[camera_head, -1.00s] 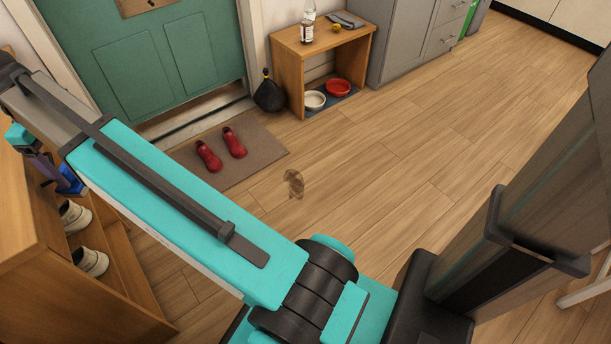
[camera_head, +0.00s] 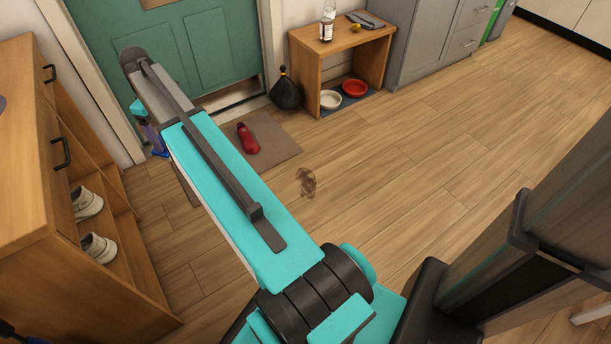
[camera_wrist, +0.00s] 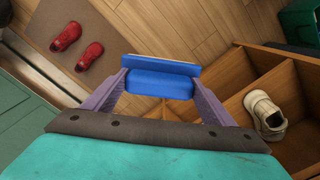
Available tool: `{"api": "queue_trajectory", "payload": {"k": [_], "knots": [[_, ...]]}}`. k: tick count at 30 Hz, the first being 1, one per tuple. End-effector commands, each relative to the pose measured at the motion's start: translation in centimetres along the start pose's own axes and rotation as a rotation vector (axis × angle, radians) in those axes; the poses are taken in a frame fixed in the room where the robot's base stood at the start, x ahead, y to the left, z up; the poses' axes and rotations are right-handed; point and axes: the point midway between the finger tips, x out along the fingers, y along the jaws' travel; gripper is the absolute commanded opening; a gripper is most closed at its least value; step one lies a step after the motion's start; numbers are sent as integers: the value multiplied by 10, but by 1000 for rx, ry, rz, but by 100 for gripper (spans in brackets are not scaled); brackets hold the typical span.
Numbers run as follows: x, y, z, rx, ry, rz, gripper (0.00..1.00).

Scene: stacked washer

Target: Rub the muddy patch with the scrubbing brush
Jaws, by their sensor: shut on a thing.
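The muddy patch (camera_head: 306,182) is a small brown smear on the wooden floor, right of the doormat in the head view. It does not show in the wrist view. My gripper (camera_wrist: 158,92) has its purple fingers shut on the blue scrubbing brush (camera_wrist: 158,78), held crosswise between them. In the head view my gripper (camera_head: 148,132) is partly hidden behind my arm, with a bit of blue brush below it. It is left of the patch, near the door and mat, and appears above the floor. The brush's bristles are hidden.
A wooden shoe cabinet (camera_head: 35,190) with white shoes (camera_head: 98,248) stands at the left. Red shoes (camera_wrist: 78,48) lie on the doormat (camera_head: 282,148). Floor around and right of the patch is clear.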

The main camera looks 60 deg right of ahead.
Motion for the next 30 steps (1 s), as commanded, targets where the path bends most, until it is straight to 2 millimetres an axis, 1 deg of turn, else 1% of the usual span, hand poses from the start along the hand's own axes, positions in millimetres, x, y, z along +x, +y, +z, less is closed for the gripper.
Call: {"api": "queue_trajectory", "payload": {"k": [1, 3, 8, 9, 15, 17, 23, 30], "knots": [[14, 17, 6, 19, -2, -1, 57], [30, 37, 15, 38, -2, -1, 57], [68, 81, 40, 83, -2, -2, 57], [77, 92, 46, 95, -2, -2, 57], [124, 142, 84, 150, -2, -2, 57], [138, 156, 96, 165, -1, -1, 57], [186, 198, 140, 219, -1, -1, 57], [244, 242, 199, 283, -1, -1, 57]]}}
